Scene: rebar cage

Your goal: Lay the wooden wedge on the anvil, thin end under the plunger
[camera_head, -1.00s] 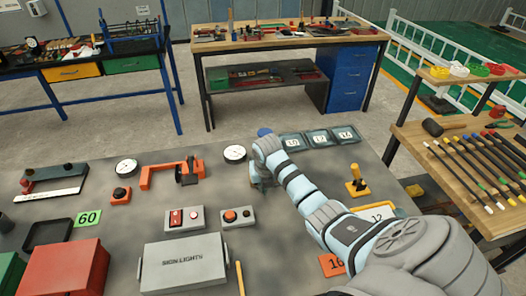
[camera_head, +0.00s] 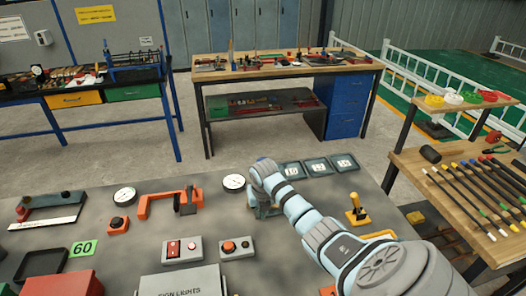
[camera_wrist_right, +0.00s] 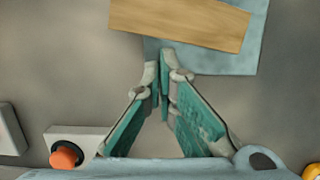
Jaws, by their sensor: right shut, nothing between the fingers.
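A tan wooden piece, likely the wedge (camera_wrist_right: 180,20), lies on a light blue flat pad (camera_wrist_right: 250,55) at the top of the right wrist view; I cannot tell which end is thin. In the head view my right arm hides it. My right gripper (camera_wrist_right: 163,62) is shut and empty, its fingertips at the pad's near edge, just short of the wood. In the head view the gripper (camera_head: 264,209) points down at the bench. An orange frame with a dark upright part (camera_head: 185,202) stands to its left; I cannot tell whether it holds the anvil and plunger. My left gripper is out of view.
Two round dials (camera_head: 233,183) and grey boxes with buttons (camera_head: 237,248) stand on the grey bench. Several dark labelled trays (camera_head: 318,167) lie behind my right gripper. A yellow upright piece (camera_head: 357,211) stands to its right.

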